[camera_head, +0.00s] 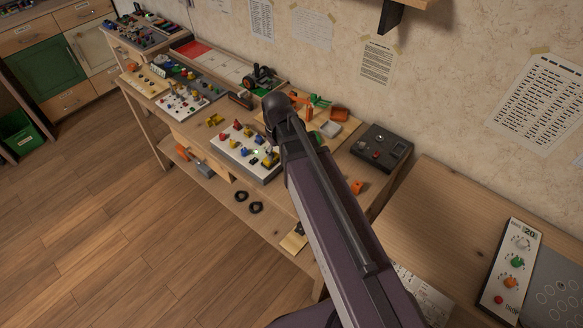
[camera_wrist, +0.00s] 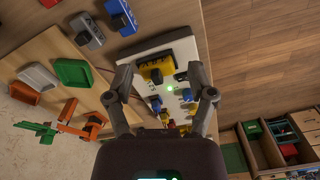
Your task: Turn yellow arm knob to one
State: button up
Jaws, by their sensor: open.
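A white panel (camera_head: 240,165) with red, blue and yellow knobs lies on the wooden workbench, partly covered by my arm in the head view. The yellow arm knob (camera_wrist: 153,66), a large yellow block with a dark part, sits near the panel's upper end in the wrist view. It also shows in the head view (camera_head: 270,160) beside my arm. My gripper (camera_wrist: 160,80) is open over the panel (camera_wrist: 185,52), its fingers spread to either side of the knob's area. I cannot tell whether they touch anything. The gripper is hidden behind my arm in the head view.
A lit green spot (camera_wrist: 169,88) and blue knobs (camera_wrist: 155,103) lie close to the yellow knob. A dark box (camera_head: 381,148) stands right of my arm.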

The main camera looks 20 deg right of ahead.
jog(key=s+d+f+m, duration=0.1)
jog(key=s+d+m, duration=0.1)
jog(key=s, duration=0.3)
jog(key=shift+s+d+m+b, duration=0.25)
jog(key=shift+m+b, duration=0.15)
jog(key=shift+b, duration=0.05)
jog(key=shift+s+d, duration=0.1)
jog(key=shift+s, duration=0.2)
dwell(2.2)
